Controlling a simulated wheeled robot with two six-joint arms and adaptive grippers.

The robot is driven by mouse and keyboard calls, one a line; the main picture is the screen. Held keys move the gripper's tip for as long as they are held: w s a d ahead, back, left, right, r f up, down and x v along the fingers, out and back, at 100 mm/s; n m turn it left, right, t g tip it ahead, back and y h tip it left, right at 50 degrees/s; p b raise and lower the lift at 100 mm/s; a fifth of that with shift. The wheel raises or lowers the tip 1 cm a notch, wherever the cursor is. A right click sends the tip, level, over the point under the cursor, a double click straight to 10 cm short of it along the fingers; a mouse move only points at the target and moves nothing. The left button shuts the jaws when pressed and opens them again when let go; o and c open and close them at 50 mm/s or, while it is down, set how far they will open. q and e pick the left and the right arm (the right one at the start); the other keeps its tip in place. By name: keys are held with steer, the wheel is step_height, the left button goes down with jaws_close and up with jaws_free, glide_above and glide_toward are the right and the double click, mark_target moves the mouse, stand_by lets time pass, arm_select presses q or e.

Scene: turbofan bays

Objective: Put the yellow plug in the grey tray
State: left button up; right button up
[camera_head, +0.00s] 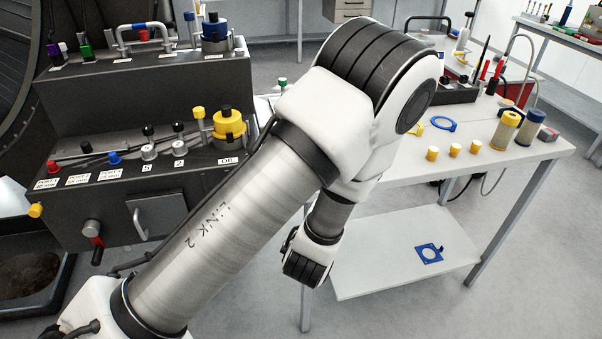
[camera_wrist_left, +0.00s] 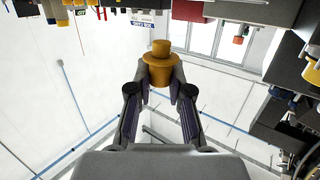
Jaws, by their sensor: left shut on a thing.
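In the left wrist view a yellow, hat-shaped plug (camera_wrist_left: 161,68) with a wide brim sits between the fingertips of my left gripper (camera_wrist_left: 160,88). The fingers are closed on its lower part, which they partly hide. In the head view my left arm crosses the middle, and the gripper and held plug are hidden. Several small yellow caps (camera_head: 455,149) stand on the white table (camera_head: 400,170). I cannot make out a grey tray with certainty in either view. My right gripper is not in view.
A dark stepped panel (camera_head: 120,110) with knobs, a handle and a larger yellow cap (camera_head: 229,125) stands at left. Yellow and blue cylinders (camera_head: 530,127), a blue ring (camera_head: 443,124) and a dark tool holder (camera_head: 460,90) are on the table. The lower shelf (camera_head: 380,270) is mostly clear.

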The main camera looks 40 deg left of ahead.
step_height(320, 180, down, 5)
steer(key=b, duration=0.2)
arm_select(q)
steer(key=w+a+y+p, duration=0.1)
steer(key=a, duration=0.2)
steer(key=w+a+n+y+p, duration=0.1)
steer(key=a, duration=0.2)
steer(key=w+a+n+g+y+p, duration=0.1)
steer(key=w+a, duration=0.1)
steer(key=a, duration=0.1)
steer(key=shift+w+a+r, duration=0.1)
steer(key=shift+a+r, duration=0.15)
steer(key=shift+a, duration=0.1)
steer(key=x, duration=0.2)
steer(key=a+p+x, duration=0.1)
steer(key=x, duration=0.3)
steer(key=shift+a, duration=0.35)
steer(key=shift+w+a+f+p, duration=0.15)
steer(key=shift+a+f+p, duration=0.05)
steer(key=shift+f+p, duration=0.1)
step_height(320, 180, down, 3)
steer(key=shift+r+p, duration=0.25)
steer(key=shift+p, duration=0.1)
steer(key=shift+f, duration=0.45)
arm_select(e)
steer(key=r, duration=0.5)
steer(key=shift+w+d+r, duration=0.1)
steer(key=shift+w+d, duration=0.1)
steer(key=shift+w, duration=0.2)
